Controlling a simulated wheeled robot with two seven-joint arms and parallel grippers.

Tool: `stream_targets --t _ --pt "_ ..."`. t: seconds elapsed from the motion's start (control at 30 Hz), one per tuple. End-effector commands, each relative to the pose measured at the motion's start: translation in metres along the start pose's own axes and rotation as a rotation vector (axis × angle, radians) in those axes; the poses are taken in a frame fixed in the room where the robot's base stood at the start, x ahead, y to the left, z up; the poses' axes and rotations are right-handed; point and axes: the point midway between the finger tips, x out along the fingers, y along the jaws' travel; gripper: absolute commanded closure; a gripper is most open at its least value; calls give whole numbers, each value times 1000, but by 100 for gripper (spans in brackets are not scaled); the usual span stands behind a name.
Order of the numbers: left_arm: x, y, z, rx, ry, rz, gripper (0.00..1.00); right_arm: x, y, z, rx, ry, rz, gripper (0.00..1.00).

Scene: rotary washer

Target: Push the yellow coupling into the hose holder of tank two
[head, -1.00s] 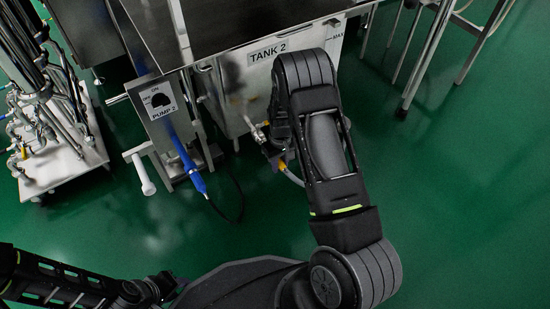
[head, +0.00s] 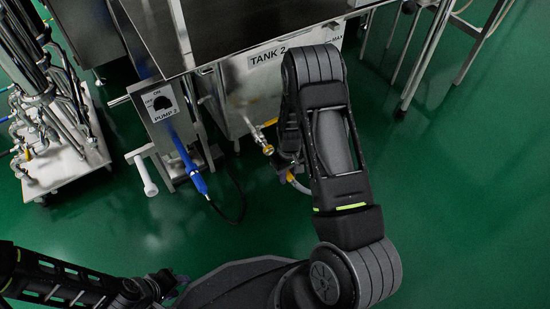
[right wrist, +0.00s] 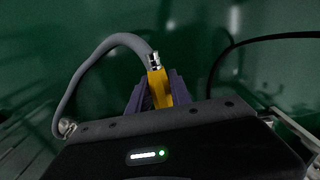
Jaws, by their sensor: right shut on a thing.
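The yellow coupling (right wrist: 158,90) is between the dark jaws of my right gripper (right wrist: 155,95) in the right wrist view. A metal fitting and a grey hose (right wrist: 95,60) lead from it. In the head view a bit of the yellow coupling (head: 290,177) shows beside my right gripper (head: 284,172), largely hidden by my forearm. Tank two (head: 250,90) is behind it. A metal pipe stub with a brass-coloured end (head: 266,148) sticks out from the tank's lower front, left of the gripper and apart from the coupling. I cannot tell whether this is the hose holder. My left gripper (head: 172,286) is low at left, its jaws unclear.
The pump 2 box (head: 160,108) with a blue connector (head: 198,183) and black cable stands left of the tank. A white-handled bar (head: 146,175) sticks out below it. A pipe trolley (head: 60,165) is at far left. Green floor (head: 460,190) is clear at right.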

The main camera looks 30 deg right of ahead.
Motion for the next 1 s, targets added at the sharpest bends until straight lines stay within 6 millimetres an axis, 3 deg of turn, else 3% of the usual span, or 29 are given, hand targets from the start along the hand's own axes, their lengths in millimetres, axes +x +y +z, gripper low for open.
stream_targets --t 0.4,1.0 --pt "-9 3 -1 0 0 0 64 -1 0 25 1 0 -1 100" --pt "-6 2 0 0 0 0 64 1 6 26 1 1 0 100"
